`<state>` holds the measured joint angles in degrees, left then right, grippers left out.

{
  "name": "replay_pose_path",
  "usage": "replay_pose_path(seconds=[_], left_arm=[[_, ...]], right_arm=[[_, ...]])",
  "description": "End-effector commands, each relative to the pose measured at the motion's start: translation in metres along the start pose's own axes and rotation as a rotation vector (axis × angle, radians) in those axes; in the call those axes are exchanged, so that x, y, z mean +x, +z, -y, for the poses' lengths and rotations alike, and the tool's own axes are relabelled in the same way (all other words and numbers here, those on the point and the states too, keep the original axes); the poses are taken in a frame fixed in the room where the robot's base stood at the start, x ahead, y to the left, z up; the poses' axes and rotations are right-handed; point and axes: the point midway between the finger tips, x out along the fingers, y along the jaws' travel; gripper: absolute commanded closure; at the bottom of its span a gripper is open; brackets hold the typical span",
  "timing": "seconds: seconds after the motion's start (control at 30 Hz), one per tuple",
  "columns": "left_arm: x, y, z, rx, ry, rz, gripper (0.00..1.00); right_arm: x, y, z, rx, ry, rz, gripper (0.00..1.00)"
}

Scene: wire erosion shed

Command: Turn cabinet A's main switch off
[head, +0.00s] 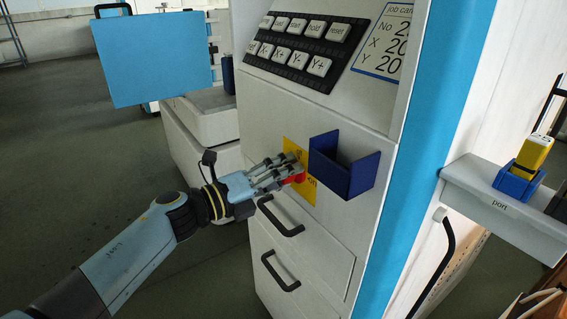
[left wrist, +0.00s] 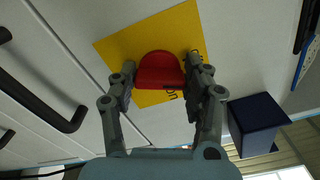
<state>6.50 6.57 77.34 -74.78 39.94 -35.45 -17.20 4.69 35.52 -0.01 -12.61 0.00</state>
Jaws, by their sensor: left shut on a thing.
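Cabinet A's main switch is a red knob (head: 297,178) on a yellow plate (head: 308,189) on the white cabinet front. It also shows in the left wrist view as a red knob (left wrist: 159,70) on the yellow plate (left wrist: 122,46), with the lettering "on" partly visible beside it. My left gripper (head: 290,172) is shut on the red knob, with one finger on each side of it. In the left wrist view my left gripper (left wrist: 158,88) has its fingers around the knob. The fingers hide part of the plate and its lettering. My right gripper is not in view.
A dark blue open holder (head: 343,172) sticks out just right of the switch. Black drawer handles (head: 281,217) lie below. A keypad (head: 296,47) and job card (head: 386,40) are above. A grey ledge (head: 520,222) bears a blue and yellow item at right.

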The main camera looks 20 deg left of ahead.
Motion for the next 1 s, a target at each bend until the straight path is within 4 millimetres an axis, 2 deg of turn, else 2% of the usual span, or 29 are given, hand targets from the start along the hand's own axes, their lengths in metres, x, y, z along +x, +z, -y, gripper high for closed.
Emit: replay_pose_path(seconds=[0.1,0.5,1.0], left_arm=[[0.000,0.002,0.002,-0.103,0.001,0.000,0.83],[0.000,0.001,-0.001,-0.360,0.001,0.000,0.83],[0.000,0.000,-0.003,-0.442,0.002,0.001,0.83]], right_arm=[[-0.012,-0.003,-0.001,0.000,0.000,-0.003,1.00],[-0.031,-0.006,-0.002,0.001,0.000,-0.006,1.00],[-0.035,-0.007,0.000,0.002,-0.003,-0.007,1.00]])
